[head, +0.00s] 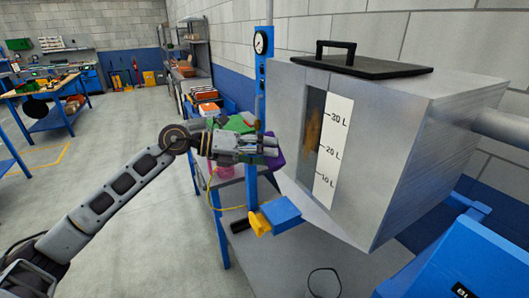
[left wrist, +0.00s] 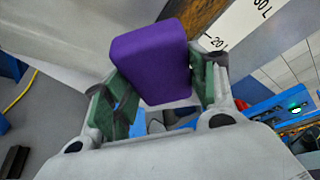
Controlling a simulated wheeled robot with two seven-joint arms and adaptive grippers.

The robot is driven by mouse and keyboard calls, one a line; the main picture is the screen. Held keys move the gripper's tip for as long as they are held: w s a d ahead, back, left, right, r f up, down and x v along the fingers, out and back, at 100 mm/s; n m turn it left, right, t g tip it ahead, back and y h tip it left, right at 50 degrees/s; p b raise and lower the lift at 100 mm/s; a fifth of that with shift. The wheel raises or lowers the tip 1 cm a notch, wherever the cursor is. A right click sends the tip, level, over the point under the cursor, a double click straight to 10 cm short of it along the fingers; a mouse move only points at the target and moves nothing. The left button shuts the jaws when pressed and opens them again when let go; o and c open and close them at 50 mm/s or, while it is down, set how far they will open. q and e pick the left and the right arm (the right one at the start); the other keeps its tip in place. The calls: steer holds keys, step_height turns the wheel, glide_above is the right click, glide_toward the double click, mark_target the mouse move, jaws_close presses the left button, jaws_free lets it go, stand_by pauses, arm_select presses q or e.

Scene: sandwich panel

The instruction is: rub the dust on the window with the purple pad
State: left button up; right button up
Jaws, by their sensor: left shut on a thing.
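My left gripper (head: 262,146) is shut on the purple pad (left wrist: 152,58). In the head view a small part of the pad (head: 276,157) shows beyond the fingers, left of the tank. The window (head: 314,130) is a narrow dark strip on the front of the grey metal tank, beside a white litre scale (head: 334,150). Brown dust (head: 313,131) covers part of the glass. In the left wrist view the brown dust (left wrist: 188,14) shows just beyond the pad's top edge. I cannot tell whether the pad touches the window. My right gripper is not in view.
The tank (head: 385,150) has a black lid with a handle (head: 375,64) on top. A blue post with a gauge (head: 261,45) stands left of it. A blue block (head: 281,214) and a yellow handle (head: 260,224) sit below my left gripper. Open floor lies to the left.

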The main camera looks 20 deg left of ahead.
mark_target(301, 146)
arm_select(q)
steer(key=shift+w+d, duration=0.1)
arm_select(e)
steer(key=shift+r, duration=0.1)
arm_select(q)
steer(key=shift+w+d+r+p, duration=0.15)
steer(key=shift+w+d+p, duration=0.45)
steer(key=shift+p, duration=0.15)
steer(key=shift+w+d+p, duration=0.4)
steer(key=shift+d, duration=0.05)
steer(key=shift+w+d+p, duration=0.55)
steer(key=shift+w+d, duration=0.45)
steer(key=shift+w, duration=0.05)
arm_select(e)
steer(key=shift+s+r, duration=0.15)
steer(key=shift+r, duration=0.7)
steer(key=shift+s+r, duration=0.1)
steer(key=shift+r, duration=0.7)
arm_select(q)
steer(key=shift+w+d, duration=0.2)
steer(key=shift+w, duration=0.05)
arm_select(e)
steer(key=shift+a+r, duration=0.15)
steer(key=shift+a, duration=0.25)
arm_select(q)
steer(key=shift+w+d+p, duration=0.45)
steer(key=shift+d+p, duration=0.05)
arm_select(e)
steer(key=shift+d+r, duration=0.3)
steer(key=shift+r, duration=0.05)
